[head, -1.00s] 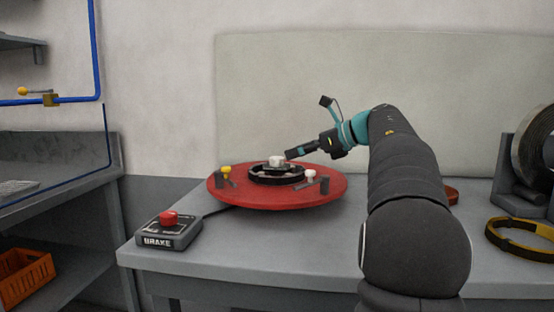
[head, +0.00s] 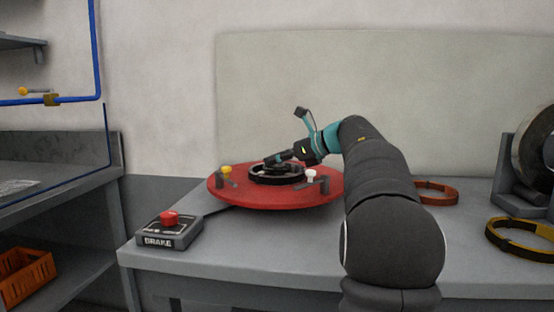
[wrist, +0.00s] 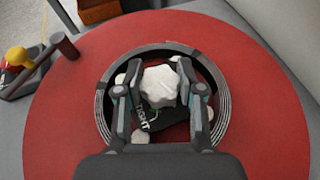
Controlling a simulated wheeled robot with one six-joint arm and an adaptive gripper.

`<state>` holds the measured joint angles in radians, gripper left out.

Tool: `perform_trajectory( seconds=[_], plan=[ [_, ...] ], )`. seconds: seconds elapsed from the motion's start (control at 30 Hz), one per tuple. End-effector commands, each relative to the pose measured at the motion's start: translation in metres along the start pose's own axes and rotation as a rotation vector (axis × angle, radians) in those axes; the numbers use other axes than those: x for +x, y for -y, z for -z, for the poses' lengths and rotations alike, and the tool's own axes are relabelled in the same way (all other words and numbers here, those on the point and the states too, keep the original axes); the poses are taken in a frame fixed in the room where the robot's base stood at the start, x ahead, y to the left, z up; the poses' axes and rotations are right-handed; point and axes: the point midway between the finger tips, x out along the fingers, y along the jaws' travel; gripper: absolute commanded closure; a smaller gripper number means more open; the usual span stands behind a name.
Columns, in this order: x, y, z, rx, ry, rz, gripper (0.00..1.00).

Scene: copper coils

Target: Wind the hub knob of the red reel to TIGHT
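The red reel (head: 235,199) lies flat on the grey table, with a dark ring-shaped hub (wrist: 103,112) at its middle. The white lobed hub knob (wrist: 159,86) sits inside that ring in the wrist view; my gripper hides it in the head view. My gripper (wrist: 160,76) is down at the hub, one finger on each side of the knob. The gaps at the fingers are very small, so I cannot tell whether they press on it. The word TIGHT (wrist: 143,118) shows on a dark plate just below the knob, partly beside the left finger.
A yellow-topped post (head: 226,170) and a white-topped post (head: 311,174) stand at the reel's sides. The brake box (head: 168,232) with its red button sits front left. An orange ring (head: 437,192) and a yellow-black ring (head: 520,238) lie to the right.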

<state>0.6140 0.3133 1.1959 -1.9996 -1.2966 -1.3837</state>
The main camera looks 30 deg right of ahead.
Motion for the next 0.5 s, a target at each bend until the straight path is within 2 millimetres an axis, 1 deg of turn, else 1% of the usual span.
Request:
perform_trajectory(
  seconds=[0.03, 0.1, 0.33, 0.5],
  plan=[
    [0.0000, 0.0001, 0.0000, 0.000, 0.000, 0.000, 0.84],
    [0.0000, 0.0001, -0.0001, 0.000, 0.000, 0.000, 0.97],
    [0.0000, -0.0003, 0.0001, 0.004, 0.000, 0.011, 0.97],
    [0.0001, -0.0008, 0.0008, 0.022, 0.000, 0.060, 0.97]
  ],
)
